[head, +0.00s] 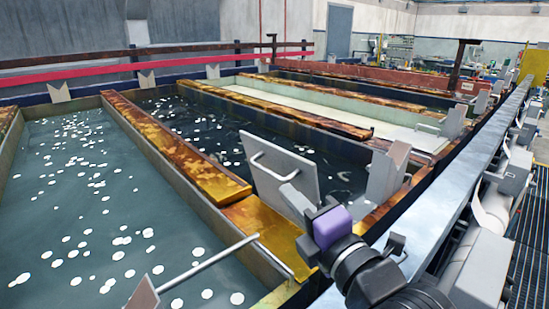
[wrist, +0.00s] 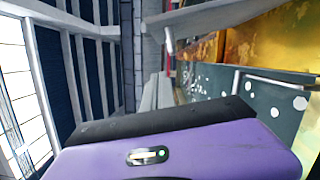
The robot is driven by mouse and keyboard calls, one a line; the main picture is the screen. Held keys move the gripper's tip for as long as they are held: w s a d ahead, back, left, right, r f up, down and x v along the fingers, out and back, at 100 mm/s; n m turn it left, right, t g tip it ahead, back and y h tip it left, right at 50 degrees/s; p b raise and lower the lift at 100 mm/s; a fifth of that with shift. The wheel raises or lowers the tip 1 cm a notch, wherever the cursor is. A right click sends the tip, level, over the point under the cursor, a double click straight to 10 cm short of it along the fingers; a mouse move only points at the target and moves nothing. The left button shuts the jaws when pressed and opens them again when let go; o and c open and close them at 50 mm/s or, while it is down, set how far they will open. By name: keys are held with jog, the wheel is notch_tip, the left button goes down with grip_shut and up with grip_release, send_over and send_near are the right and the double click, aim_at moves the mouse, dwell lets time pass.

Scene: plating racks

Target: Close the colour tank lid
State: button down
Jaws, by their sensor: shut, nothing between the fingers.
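A grey square lid (head: 287,186) with a bar handle (head: 271,168) stands raised and tilted at the near end of the dark-liquid tank (head: 215,131). Its lower edge is by the rusty orange rim. The fingertips are hard to make out.
A teal tank (head: 85,200) with white floating discs lies at left, with a metal rod (head: 205,262) across its near corner. Rusty dividers (head: 170,143) separate the tanks. A long grey rail (head: 465,165) runs along the right. Grey upright brackets (head: 385,172) stand right of the lid.

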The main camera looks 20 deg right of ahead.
aim_at(275, 175)
jog(key=w+p, duration=0.1)
jog(key=w, duration=0.2)
jog(key=w+d+r, duration=0.1)
jog(key=w, duration=0.3)
jog(key=w+p, duration=0.1)
jog(key=w, duration=0.2)
jog(key=shift+w+d+r+p, duration=0.2)
jog(key=shift+w+d+p, duration=0.05)
jog(key=shift+w+p, duration=0.1)
jog(key=shift+w+d+r, duration=0.1)
jog(key=shift+w+d, duration=0.1)
jog(key=shift+d, duration=0.55)
